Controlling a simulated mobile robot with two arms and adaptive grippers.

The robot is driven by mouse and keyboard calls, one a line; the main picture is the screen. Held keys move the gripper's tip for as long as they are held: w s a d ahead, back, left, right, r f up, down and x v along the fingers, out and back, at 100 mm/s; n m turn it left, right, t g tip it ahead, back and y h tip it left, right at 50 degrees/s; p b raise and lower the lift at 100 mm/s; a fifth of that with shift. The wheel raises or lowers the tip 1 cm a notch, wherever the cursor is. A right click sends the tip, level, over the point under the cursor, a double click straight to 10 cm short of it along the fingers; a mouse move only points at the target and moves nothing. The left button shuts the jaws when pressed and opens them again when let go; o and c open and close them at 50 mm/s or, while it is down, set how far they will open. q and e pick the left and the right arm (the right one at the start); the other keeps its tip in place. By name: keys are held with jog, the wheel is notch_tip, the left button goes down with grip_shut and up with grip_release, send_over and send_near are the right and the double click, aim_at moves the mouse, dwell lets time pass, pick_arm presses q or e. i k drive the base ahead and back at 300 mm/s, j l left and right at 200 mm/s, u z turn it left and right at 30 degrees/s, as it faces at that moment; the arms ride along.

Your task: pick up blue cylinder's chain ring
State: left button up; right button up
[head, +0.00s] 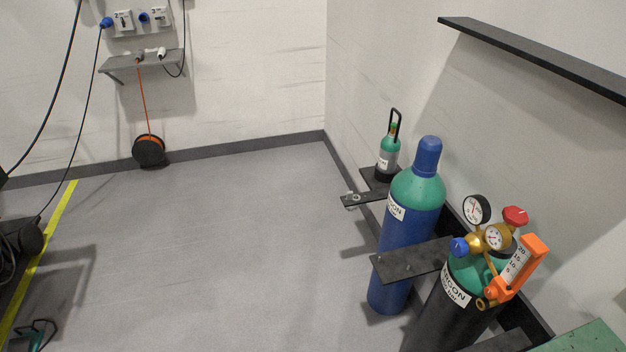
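The blue cylinder (405,235) stands upright by the right wall, with a green shoulder, a blue cap (428,155) and a white label. A dark bracket plate (372,199) juts out behind it, with a small shiny metal piece (352,197) at its free end. That piece may be the chain ring, but it is too small to tell. A second dark plate (412,262) crosses in front of the cylinder, with small fittings near its left end. No chain can be made out clearly. Neither of my grippers is in view.
A black cylinder (440,315) with gauges, coloured knobs and an orange flowmeter (518,268) stands in front right. A dark shelf (535,55) overhangs the right side. The grey floor (220,250) is clear in the middle.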

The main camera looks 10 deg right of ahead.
aim_at(350, 196)
jog(key=i+j, duration=0.1)
jog(key=i, duration=0.75)
jog(key=i+j, duration=0.15)
jog(key=i, duration=0.7)
jog(key=i+j+z, duration=0.1)
jog(key=i+z, duration=0.3)
jog(key=i+j+z, duration=0.15)
jog(key=z, duration=0.3)
jog(key=i+j+z, duration=0.25)
jog(key=z, duration=0.15)
jog(key=i+j+z, duration=0.2)
jog(key=j+z, duration=0.25)
jog(key=l, duration=0.1)
